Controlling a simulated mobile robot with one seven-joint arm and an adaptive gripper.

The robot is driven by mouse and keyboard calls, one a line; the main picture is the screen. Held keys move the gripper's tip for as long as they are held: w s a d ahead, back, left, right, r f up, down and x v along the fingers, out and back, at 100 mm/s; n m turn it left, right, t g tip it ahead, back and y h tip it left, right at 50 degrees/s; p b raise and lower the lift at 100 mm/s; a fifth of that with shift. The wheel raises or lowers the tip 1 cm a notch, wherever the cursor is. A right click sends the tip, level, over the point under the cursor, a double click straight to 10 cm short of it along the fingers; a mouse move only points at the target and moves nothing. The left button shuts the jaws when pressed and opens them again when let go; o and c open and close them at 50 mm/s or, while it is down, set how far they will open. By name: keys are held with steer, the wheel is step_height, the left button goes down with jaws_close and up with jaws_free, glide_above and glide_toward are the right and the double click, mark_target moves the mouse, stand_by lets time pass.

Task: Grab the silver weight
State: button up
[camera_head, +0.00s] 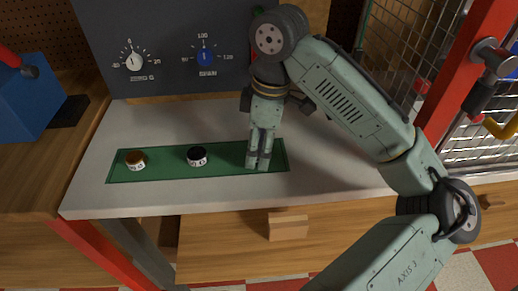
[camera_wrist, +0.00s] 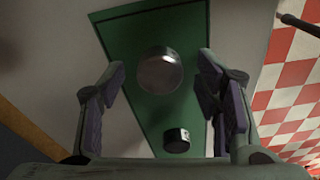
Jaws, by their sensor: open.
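The silver weight (camera_wrist: 160,72), a round metallic disc, sits on the green mat (camera_wrist: 128,35) in the wrist view. It lies between the two spread fingers of my gripper (camera_wrist: 163,68), with a gap on both sides. In the head view my gripper (camera_head: 258,164) points down at the right end of the mat (camera_head: 225,170) and hides the silver weight. The fingers are open and hold nothing.
A black-topped weight (camera_head: 197,155) stands left of my gripper on the mat, also seen in the wrist view (camera_wrist: 176,140). An orange-brown-topped weight (camera_head: 135,160) is farther left. A dark panel with knobs (camera_head: 170,50) rises behind; a wire cage (camera_head: 410,50) is at right.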

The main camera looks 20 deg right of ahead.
steer(key=shift+c, duration=0.5)
jaws_close()
